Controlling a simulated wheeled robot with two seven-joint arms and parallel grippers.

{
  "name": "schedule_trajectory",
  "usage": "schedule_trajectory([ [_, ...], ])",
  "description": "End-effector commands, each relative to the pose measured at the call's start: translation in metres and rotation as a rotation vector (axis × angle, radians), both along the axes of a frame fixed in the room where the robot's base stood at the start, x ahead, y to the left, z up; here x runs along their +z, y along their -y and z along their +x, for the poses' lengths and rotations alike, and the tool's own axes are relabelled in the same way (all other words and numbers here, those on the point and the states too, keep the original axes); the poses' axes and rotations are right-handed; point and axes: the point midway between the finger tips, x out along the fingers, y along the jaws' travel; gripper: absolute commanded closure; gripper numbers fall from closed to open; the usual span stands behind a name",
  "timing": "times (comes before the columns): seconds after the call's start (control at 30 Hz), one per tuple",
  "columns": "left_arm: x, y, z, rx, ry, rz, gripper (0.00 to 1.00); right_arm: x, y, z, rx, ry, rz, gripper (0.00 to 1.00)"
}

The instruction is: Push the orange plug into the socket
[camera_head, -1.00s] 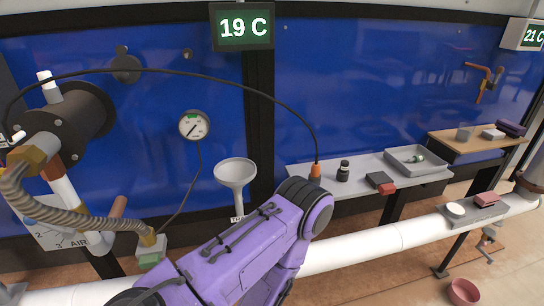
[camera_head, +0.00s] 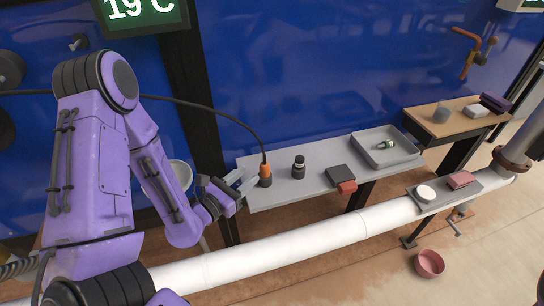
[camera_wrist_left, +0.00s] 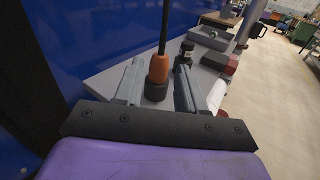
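The orange plug (camera_head: 265,170) stands upright near the left end of the grey shelf (camera_head: 300,186), with a black cable rising from its top. Its lower end is a dark round piece; I cannot tell whether that is part of the plug or a socket. My left gripper (camera_head: 246,181) is open and empty just left of the plug, its fingers pointing at it. In the left wrist view the plug (camera_wrist_left: 159,68) shows between the two open fingers (camera_wrist_left: 158,84), with a gap on each side. No socket is clearly identifiable. My right gripper is out of view.
Right of the plug on the shelf stand a small black bottle (camera_head: 299,167), a dark box with a red end (camera_head: 342,177) and a grey tray (camera_head: 384,150). A white pipe (camera_head: 300,244) runs below in front. A funnel (camera_head: 180,173) is partly behind my left arm.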

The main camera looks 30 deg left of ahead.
Motion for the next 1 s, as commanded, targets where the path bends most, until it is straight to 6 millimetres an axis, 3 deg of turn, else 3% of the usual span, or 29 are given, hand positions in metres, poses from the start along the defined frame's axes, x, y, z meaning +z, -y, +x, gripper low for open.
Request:
schedule_trajectory([
  [0.37,0.005,-0.001,0.047,0.008,0.01,-0.06,0.6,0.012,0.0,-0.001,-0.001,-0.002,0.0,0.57],
  [0.63,0.004,0.007,0.092,0.006,0.009,-0.057,0.6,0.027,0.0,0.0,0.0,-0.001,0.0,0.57],
  [0.9,0.001,0.009,0.1,0.005,0.009,-0.058,0.6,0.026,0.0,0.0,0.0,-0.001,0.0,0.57],
  [0.93,0.001,0.009,0.1,0.005,0.009,-0.058,0.67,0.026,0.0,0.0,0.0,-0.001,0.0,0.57],
  [1.0,0.001,0.009,0.099,0.005,0.009,-0.058,0.9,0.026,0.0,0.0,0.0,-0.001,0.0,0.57],
])
